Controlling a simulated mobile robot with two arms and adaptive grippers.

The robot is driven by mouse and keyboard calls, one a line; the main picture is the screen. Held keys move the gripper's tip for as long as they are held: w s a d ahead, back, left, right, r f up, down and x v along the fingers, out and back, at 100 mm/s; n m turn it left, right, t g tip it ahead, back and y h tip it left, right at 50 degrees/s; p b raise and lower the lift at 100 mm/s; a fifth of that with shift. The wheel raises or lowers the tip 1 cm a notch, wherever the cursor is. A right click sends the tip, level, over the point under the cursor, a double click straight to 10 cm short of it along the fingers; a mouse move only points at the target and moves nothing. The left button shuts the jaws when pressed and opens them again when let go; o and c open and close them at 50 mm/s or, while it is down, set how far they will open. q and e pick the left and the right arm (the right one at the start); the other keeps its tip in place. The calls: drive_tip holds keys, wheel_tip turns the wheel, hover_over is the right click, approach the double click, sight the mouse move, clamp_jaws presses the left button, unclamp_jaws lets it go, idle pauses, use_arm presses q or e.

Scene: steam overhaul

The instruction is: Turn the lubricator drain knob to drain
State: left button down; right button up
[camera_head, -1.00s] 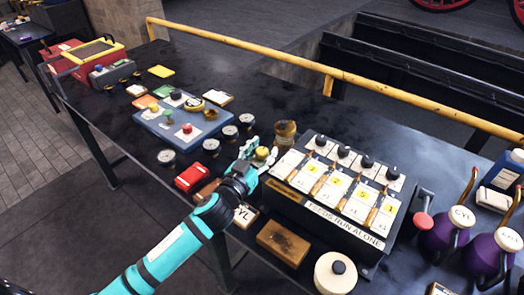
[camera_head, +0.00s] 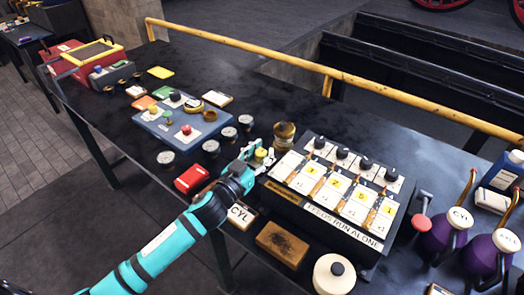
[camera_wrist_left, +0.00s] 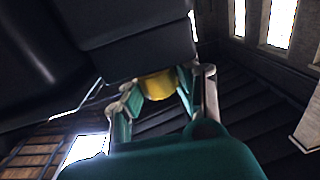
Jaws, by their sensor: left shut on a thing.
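The lubricator (camera_head: 337,205) is a dark box on the bench with a sloped top, white numbered cards, black knobs and the words "FEEDS RUN ALONE" along its front edge. A yellow knob (camera_head: 261,153), which I take for the drain knob, is at its left end. My left gripper (camera_head: 257,158) comes in from the lower left and is shut on this knob. In the left wrist view the yellow knob (camera_wrist_left: 156,86) shows between the fingers, partly hidden under a dark block. Any drain marking is not readable. My right gripper is not in view.
A brass cup (camera_head: 284,131) stands just behind my left gripper. A red block (camera_head: 191,180), a "CYL" card (camera_head: 241,215) and a brown block (camera_head: 283,244) lie near my left arm. Purple oil cans (camera_head: 440,232) stand at the right. A yellow rail (camera_head: 400,92) runs behind the bench.

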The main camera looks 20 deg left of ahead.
use_arm(q)
drive_tip(key=m+g+h+p, duration=0.1)
drive_tip(key=m+h, duration=0.1)
drive_tip(key=h, duration=0.1)
drive_tip(key=shift+a+g+p, duration=0.15)
drive_tip(key=shift+g+p, duration=0.15)
drive_tip(key=shift+m+g+h, duration=0.7)
drive_tip(key=shift+m+h, duration=0.3)
drive_tip(key=shift+h, duration=0.2)
drive_tip(key=shift+m+g+h, duration=0.8)
drive_tip(key=shift+m+h, duration=0.1)
drive_tip(key=shift+h, duration=0.3)
drive_tip(key=m+g+h, duration=0.1)
drive_tip(key=m+g+h+b, duration=0.1)
drive_tip(key=g, duration=0.1)
drive_tip(key=shift+f+m, duration=0.25)
drive_tip(key=shift+m, duration=0.15)
drive_tip(key=m+g+h+b, duration=0.1)
drive_tip(key=m+g+b, duration=0.2)
drive_tip(key=g+b, duration=0.2)
drive_tip(key=m+g+h+b, duration=0.2)
drive_tip(key=m+g+b, duration=0.2)
drive_tip(key=g+b, duration=0.2)
drive_tip(key=shift+g+b, duration=0.3)
drive_tip(key=shift+b, duration=0.8)
drive_tip(key=shift+r+m+g+b, duration=0.15)
drive_tip(key=shift+m+g+b, duration=0.55)
drive_tip(key=shift+g, duration=0.1)
drive_tip(key=shift+s+r, duration=0.1)
